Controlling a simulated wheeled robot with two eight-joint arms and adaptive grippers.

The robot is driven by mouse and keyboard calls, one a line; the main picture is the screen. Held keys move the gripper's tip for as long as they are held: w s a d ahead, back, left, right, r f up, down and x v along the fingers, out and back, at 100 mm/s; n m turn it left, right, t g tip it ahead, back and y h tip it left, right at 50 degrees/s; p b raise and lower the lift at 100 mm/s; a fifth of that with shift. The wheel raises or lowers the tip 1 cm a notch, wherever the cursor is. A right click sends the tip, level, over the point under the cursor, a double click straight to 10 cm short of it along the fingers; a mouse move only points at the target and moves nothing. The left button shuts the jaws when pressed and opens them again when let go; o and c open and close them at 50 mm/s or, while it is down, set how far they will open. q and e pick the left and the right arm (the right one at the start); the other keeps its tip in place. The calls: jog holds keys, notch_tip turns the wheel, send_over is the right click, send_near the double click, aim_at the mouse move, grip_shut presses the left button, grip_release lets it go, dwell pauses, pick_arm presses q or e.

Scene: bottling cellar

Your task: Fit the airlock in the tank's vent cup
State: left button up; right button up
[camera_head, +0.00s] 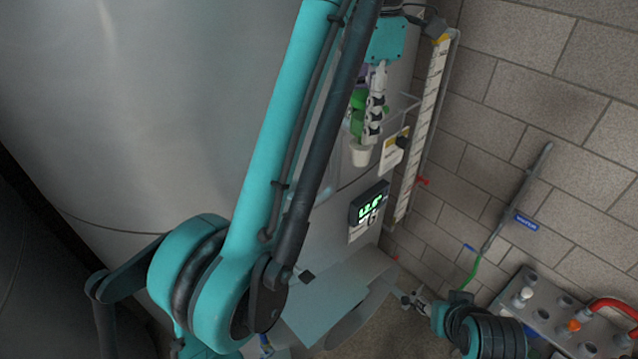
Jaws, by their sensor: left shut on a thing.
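My left arm crosses the view from the bottom left to the top middle. Its gripper (373,128) is shut on a green piece (357,124), which looks like the airlock and is partly hidden by the fingers. A white cup (360,154), which looks like the vent cup, shows on the front of the big grey tank (150,130), just below the gripper. The airlock's lower end is close above the cup; I cannot tell whether they touch. My right gripper (408,298) is low in the view, away from the cup; its jaws are too small to read.
A lit display (369,204) sits on the tank below the cup. A pale scaled strip (427,125) runs down to the right of it. A grey rack (545,308) with white and orange pieces stands at the bottom right, by the brick wall (540,90).

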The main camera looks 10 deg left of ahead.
pick_arm(q)
jog(key=shift+a+f, duration=0.15)
jog(key=shift+a, duration=0.05)
jog(key=a+f, duration=0.3)
jog(key=a, duration=0.1)
jog(key=a+f, duration=0.3)
jog(key=s+a+f+b, duration=0.1)
jog(key=a+f, duration=0.2)
jog(key=a, duration=0.1)
jog(key=shift+a+f, duration=0.35)
jog(key=shift+f, duration=0.3)
jog(key=shift+w+d+f, duration=0.1)
jog(key=o, duration=1.2)
